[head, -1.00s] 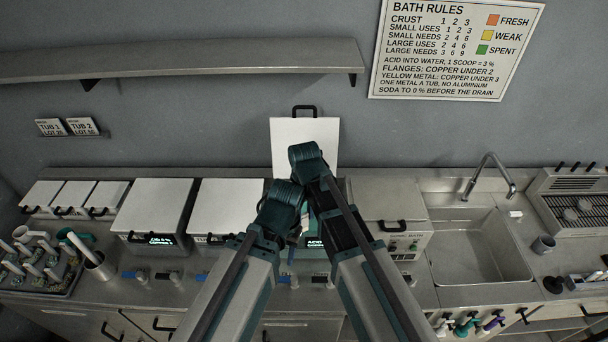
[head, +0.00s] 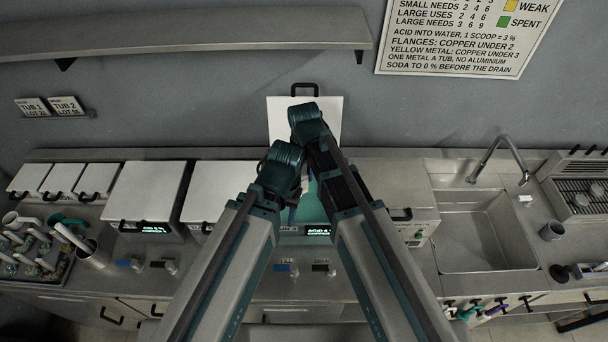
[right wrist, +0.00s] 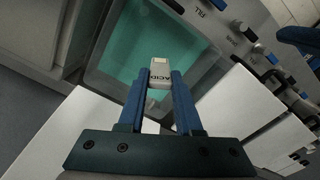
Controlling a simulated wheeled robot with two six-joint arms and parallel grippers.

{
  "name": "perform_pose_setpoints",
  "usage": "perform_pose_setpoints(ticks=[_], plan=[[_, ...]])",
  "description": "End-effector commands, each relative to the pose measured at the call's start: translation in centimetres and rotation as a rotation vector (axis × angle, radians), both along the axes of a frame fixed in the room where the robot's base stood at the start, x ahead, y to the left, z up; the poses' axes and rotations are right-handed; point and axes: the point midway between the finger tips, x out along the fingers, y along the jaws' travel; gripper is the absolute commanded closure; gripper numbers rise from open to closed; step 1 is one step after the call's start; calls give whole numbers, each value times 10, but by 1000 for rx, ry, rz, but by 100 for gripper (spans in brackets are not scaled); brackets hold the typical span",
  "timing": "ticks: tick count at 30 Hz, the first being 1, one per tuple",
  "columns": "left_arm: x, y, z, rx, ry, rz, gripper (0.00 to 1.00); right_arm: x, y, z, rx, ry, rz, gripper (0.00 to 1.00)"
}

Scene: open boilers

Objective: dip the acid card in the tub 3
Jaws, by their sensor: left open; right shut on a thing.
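Tub 3 (head: 318,231) stands open at mid-counter, with its white lid (head: 277,118) raised against the wall. Teal liquid (head: 313,207) shows between my arms, and the same liquid (right wrist: 150,40) fills the tub in the right wrist view. My right gripper (right wrist: 158,98) is shut on the acid card (right wrist: 159,72), a small pale piece marked ACID. The card appears over the tub opening; I cannot tell whether it touches the liquid. My left gripper (head: 280,178) is open, just left of and below the right one in the head view; its fingertips are mostly hidden.
Closed white-lidded tubs (head: 150,190) stand to the left, beside a tray of tools (head: 35,250). A steel boiler (head: 385,190), a sink (head: 485,240) and a tap (head: 500,150) are to the right. A shelf (head: 180,35) and a rules sign (head: 460,40) are on the wall.

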Motion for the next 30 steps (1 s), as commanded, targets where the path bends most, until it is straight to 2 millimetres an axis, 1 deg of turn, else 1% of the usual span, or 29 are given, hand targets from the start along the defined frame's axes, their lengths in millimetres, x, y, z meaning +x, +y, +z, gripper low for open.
perform_pose_setpoints(ticks=[1,8,30], plan=[[0,0,-6,0,0,-2,50,0,0,-6,0,0,0,100],[0,0,-25,0,0,-12,50,0,0,-25,0,0,0,100],[1,0,-96,0,-3,-17,50,0,0,-96,0,0,0,100]])
